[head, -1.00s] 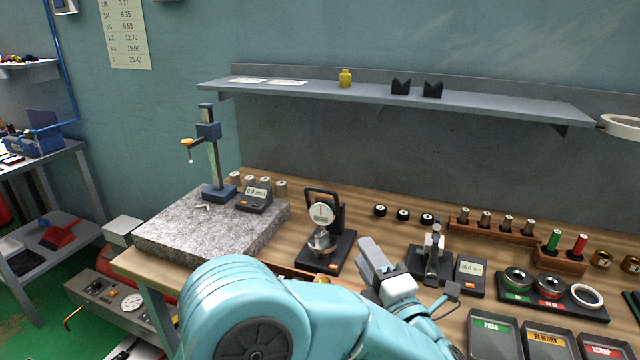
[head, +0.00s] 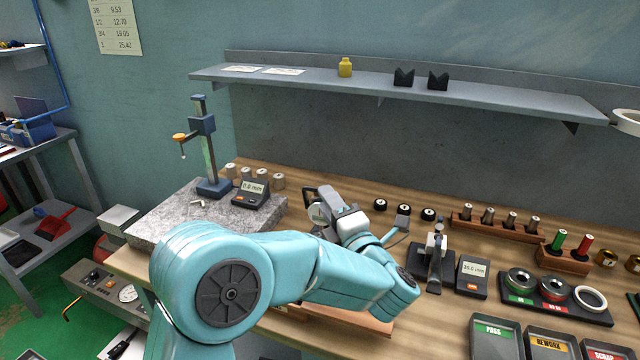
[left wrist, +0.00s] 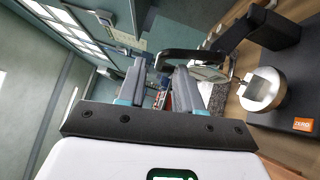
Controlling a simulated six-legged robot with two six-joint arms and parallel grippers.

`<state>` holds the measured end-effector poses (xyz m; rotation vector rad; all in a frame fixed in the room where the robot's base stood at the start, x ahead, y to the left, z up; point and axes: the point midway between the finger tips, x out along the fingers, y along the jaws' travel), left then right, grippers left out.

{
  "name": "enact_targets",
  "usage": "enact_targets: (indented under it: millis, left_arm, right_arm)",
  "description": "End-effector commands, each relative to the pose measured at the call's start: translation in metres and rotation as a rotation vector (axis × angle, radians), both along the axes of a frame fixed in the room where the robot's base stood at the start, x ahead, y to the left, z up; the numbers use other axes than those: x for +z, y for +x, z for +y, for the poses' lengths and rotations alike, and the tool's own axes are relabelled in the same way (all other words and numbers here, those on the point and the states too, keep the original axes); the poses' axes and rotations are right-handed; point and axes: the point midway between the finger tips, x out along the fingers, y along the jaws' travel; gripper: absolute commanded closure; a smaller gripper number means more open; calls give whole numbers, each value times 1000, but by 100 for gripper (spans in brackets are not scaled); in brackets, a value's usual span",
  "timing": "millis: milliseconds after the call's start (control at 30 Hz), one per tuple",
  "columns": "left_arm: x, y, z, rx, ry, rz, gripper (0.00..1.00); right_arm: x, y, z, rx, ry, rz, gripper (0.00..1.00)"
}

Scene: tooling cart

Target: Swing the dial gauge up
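The dial gauge (head: 316,212) has a round pale face on a black hinged frame and stands on the bench. In the head view my left gripper (head: 332,203) is right at it and covers much of it and its base. In the left wrist view the gauge's black loop (left wrist: 192,53) lies just beyond the fingertips, its near end in line with the gap. The silver anvil (left wrist: 262,90) and black base (left wrist: 300,75) are to the right. The left fingers (left wrist: 160,68) are apart with nothing clearly held; contact with the loop cannot be told. My right gripper is not in view.
A granite plate (head: 150,228) with a height stand (head: 207,150) is to the left. A small black gauge stand (head: 433,262) and a readout (head: 472,278) are to the right. The wall shelf (head: 480,98) hangs above.

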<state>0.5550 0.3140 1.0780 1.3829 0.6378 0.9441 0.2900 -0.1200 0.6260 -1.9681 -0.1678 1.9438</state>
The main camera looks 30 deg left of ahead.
Motion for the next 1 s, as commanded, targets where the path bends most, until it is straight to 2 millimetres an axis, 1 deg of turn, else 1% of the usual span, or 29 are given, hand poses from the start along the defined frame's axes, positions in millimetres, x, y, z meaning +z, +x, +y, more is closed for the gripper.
enact_targets:
  millis: [33, 100, 200, 367, 600, 633, 667, 700, 733, 1000]
  left_arm:
    - [3, 5, 10, 4, -1, 1, 65]
    - [5, 11, 21, 4, 0, 1, 65]
    - [6, 18, 31, 2, 1, 0, 65]
    - [6, 24, 39, 1, 1, 2, 65]
    - [6, 25, 40, 0, 1, 1, 65]
    - [6, 25, 40, 0, 1, 1, 72]
    - [6, 25, 40, 0, 1, 1, 81]
    - [6, 25, 40, 0, 1, 1, 94]
    - [6, 25, 40, 0, 1, 1, 100]
    - [8, 26, 40, 0, -2, 8, 100]
  right_arm:
    - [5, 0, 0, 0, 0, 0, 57]
    - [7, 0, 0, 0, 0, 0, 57]
    - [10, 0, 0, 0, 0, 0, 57]
    - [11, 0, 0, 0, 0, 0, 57]
    - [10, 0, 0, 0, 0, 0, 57]
    - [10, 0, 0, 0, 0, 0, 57]
    - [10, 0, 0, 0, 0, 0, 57]
    - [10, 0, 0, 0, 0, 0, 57]
    - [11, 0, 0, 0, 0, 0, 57]
    - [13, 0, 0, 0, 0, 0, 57]
